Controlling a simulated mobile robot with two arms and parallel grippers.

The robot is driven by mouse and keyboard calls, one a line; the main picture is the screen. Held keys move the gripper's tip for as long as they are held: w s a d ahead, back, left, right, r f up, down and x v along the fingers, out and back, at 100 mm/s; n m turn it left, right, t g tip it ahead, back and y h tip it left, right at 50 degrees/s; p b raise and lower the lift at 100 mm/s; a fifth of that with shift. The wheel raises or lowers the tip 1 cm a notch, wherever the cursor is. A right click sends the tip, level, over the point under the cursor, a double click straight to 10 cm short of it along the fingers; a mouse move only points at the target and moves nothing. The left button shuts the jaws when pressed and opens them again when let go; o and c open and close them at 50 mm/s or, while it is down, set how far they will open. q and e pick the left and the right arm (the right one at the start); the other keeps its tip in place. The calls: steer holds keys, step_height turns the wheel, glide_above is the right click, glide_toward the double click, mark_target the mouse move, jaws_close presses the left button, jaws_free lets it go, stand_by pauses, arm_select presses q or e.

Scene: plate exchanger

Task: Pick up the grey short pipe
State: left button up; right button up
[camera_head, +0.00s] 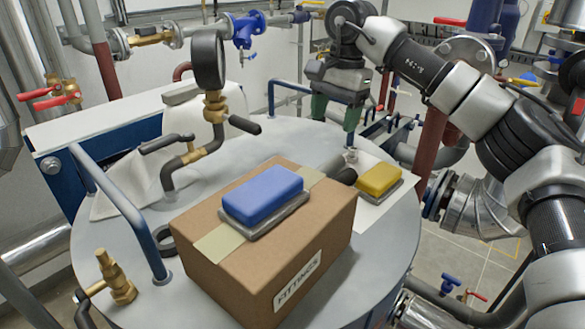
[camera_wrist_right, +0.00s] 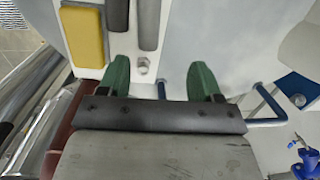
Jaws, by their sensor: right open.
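In the right wrist view, the dark grey rounded bar at the top (camera_wrist_right: 148,25) looks like this pipe. My right gripper (camera_head: 335,111) is open and empty above the tank top, behind the pipe and apart from it. Its green fingers also show in the right wrist view (camera_wrist_right: 160,82), with a small hex nut (camera_wrist_right: 142,67) seen between them. My left gripper is not in view.
The cardboard box (camera_head: 285,265), labelled FITTINGS, carries a blue block (camera_head: 262,195). A yellow block (camera_head: 379,179) lies right of the pipe. A pressure gauge (camera_head: 207,62) and a blue rail (camera_head: 120,205) stand to the left.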

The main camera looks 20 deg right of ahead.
mark_target(339, 155)
steer(key=shift+s+d+f+h, duration=0.15)
steer(key=shift+d+h, duration=0.15)
steer(key=shift+d, duration=0.25)
steer(key=shift+s+d+f+h, duration=0.1)
steer(key=shift+d+h, duration=0.2)
steer(key=shift+d, duration=0.25)
steer(key=f, duration=0.2)
steer(key=f+p, duration=0.1)
steer(key=shift+s+d+f, duration=0.1)
steer(key=shift+s+f, duration=0.1)
steer(key=shift+s, duration=0.05)
steer(key=shift+f, duration=0.35)
steer(key=shift+w+f, duration=0.15)
steer(key=shift+f, duration=0.1)
steer(key=f, duration=0.1)
steer(key=f+p, duration=0.1)
steer(key=f, duration=0.1)
steer(key=f+p, duration=0.1)
steer(key=shift+w+a+f, duration=0.2)
steer(key=shift+w, duration=0.15)
steer(key=shift+f, duration=0.25)
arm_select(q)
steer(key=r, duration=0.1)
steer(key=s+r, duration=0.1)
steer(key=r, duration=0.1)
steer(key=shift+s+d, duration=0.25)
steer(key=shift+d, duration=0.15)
arm_select(e)
steer(key=shift+r, duration=0.1)
steer(key=c, duration=1.1)
